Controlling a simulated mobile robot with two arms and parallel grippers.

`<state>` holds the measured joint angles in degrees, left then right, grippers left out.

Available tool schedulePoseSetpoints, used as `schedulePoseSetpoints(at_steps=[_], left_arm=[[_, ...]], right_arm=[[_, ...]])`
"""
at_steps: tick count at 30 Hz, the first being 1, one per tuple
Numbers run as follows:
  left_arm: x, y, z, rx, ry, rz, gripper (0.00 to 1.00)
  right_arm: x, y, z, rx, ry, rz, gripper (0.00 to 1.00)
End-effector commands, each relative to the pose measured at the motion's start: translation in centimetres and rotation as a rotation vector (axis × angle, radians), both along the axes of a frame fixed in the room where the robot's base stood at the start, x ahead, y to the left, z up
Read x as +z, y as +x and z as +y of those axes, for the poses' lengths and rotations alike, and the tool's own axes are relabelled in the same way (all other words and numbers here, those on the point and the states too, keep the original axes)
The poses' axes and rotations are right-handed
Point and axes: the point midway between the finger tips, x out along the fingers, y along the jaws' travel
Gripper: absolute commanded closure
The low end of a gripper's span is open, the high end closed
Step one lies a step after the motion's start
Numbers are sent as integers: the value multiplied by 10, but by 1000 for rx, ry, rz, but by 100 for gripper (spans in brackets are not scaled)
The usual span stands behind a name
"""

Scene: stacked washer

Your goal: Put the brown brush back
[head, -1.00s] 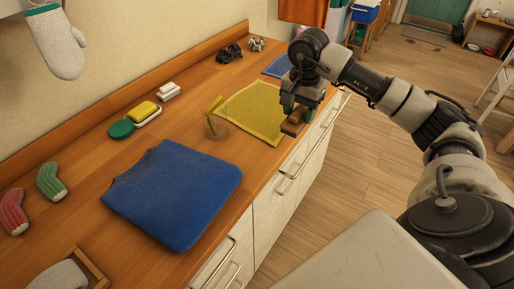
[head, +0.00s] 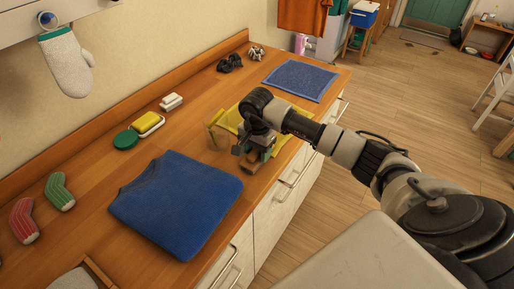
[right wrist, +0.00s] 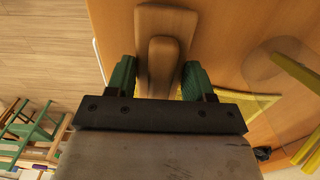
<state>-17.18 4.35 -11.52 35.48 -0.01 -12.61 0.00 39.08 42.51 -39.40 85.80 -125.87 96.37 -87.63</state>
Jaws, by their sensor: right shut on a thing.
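The brown brush (right wrist: 160,50) is between the green fingers of my right gripper (right wrist: 159,78), which is shut on it. In the head view my right gripper (head: 255,150) holds the brush (head: 250,166) low over the wooden counter, between the blue sweater and the yellow mat. I cannot tell whether the brush touches the counter. A clear cup (head: 218,141) with a yellow stick-like thing in it stands just left of the gripper. The arm partly hides the yellow mat (head: 229,119). My left gripper is out of view.
The folded blue sweater (head: 178,203) lies in front on the counter (head: 100,170). A blue mat (head: 300,80) lies bare at the far end. A green round thing (head: 125,139) and a yellow sponge (head: 148,122) lie near the wall. Drawer handles line the front.

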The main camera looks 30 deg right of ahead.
Motion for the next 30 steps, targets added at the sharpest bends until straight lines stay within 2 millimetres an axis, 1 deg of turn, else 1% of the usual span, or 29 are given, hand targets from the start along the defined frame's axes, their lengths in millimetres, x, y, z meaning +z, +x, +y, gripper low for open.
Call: schedulePoseSetpoints(at_steps=[5,12,13,17,25,29,30], left_arm=[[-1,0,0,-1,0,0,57],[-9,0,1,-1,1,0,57],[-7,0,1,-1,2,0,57],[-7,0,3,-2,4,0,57],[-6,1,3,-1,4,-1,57],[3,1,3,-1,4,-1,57],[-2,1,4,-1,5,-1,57]], right_arm=[[-1,0,0,1,1,1,70],[-9,0,0,1,0,2,69],[-7,-1,0,1,0,2,42],[-7,-1,0,1,0,2,22],[-5,0,0,1,1,1,22],[3,0,0,0,1,2,22],[5,1,0,1,0,-3,22]])
